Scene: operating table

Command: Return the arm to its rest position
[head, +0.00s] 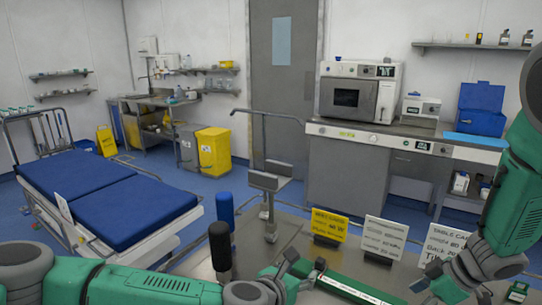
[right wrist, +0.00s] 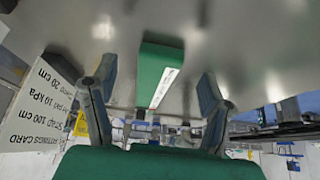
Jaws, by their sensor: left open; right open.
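My left arm comes in low from the left in the head view. Its gripper (head: 306,267) is open above the near part of the steel table (head: 290,240), close to the end of a green strap with a white label (head: 350,289). My right arm comes down from the right edge.
A yellow card (head: 329,226), a white card (head: 384,239) and another white card (head: 446,247) stand behind the strap. A blue handle (head: 225,211) and a black handle (head: 220,246) stand upright at left. A blue-padded bed (head: 110,195) lies beyond.

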